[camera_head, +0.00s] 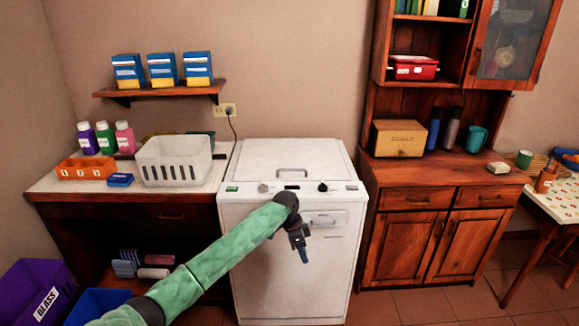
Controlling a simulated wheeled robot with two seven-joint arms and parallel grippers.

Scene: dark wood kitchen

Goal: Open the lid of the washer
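The white washer (335,265) stands in the middle against the wall. Its lid (265,160) lies flat and closed on top, with a handle (292,171) near the front edge. A control strip with knobs runs along the front below the lid. My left gripper (304,256) hangs in front of the washer's front panel, below the lid and handle, and looks apart from the handle. Its fingers are dark and small, pointing down, and I cannot tell whether they are open. My green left arm comes from the lower left. My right gripper is not in view.
A counter left of the washer holds a white basket (175,163), bottles and an orange box (86,170). A wooden cabinet (410,245) stands close on the right. Purple (32,280) and blue bins sit at lower left. The wall above the lid is clear.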

